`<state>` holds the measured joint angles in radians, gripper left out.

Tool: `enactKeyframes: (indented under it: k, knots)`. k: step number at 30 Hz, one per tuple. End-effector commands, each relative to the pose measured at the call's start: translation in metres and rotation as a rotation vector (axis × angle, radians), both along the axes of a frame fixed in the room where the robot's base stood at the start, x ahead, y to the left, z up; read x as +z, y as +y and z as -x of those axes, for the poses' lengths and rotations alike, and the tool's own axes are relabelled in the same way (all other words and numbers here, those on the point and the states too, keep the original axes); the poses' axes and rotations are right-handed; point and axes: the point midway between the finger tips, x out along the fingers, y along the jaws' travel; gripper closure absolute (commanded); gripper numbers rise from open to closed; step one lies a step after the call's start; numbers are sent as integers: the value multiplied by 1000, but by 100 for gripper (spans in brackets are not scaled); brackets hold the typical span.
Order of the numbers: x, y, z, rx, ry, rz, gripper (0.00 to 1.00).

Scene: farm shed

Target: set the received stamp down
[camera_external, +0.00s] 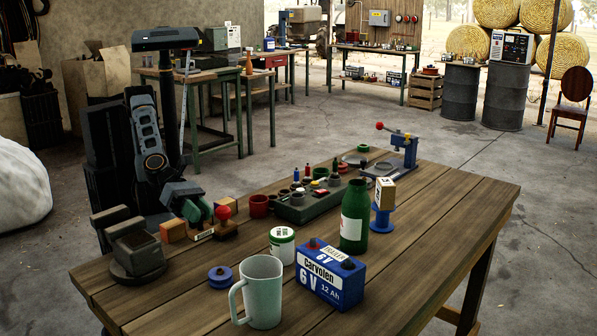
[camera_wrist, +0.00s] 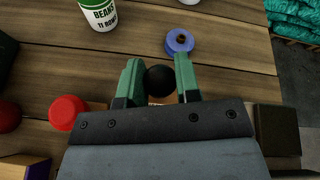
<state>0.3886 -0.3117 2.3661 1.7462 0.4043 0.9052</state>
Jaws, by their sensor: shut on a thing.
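My gripper (camera_wrist: 158,78) is shut on a stamp with a round black knob (camera_wrist: 160,81), one green finger on each side of it. In the external view my gripper (camera_external: 195,209) is low over the near left part of the wooden table. Below it a pale labelled strip (camera_external: 202,235) shows, seemingly the stamp's base. Most of the base is hidden in the wrist view, and I cannot tell whether it touches the table. A second stamp with a red knob (camera_external: 225,212) stands just right of my gripper; its knob also shows in the wrist view (camera_wrist: 68,112).
An orange block (camera_external: 172,230) and a dark grey weighted item (camera_external: 135,250) are left of my gripper. A white can (camera_external: 282,244), a blue disc (camera_external: 220,276), a mug (camera_external: 262,292) and a blue battery (camera_external: 329,275) stand nearer the camera. Bare table (camera_wrist: 225,60) lies around the disc.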

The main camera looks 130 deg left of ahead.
Motion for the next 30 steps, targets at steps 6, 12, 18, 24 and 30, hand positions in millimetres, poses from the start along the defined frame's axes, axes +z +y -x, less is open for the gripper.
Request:
enactKeyframes:
  k: [6,12,18,24,30]
  knots:
    - [-22,0,0,1,0,0,93]
    - [-49,0,0,1,0,-1,93]
    - [-53,0,0,0,-1,0,93]
    - [-53,0,0,0,-1,0,93]
    - [-55,0,0,1,-1,1,65]
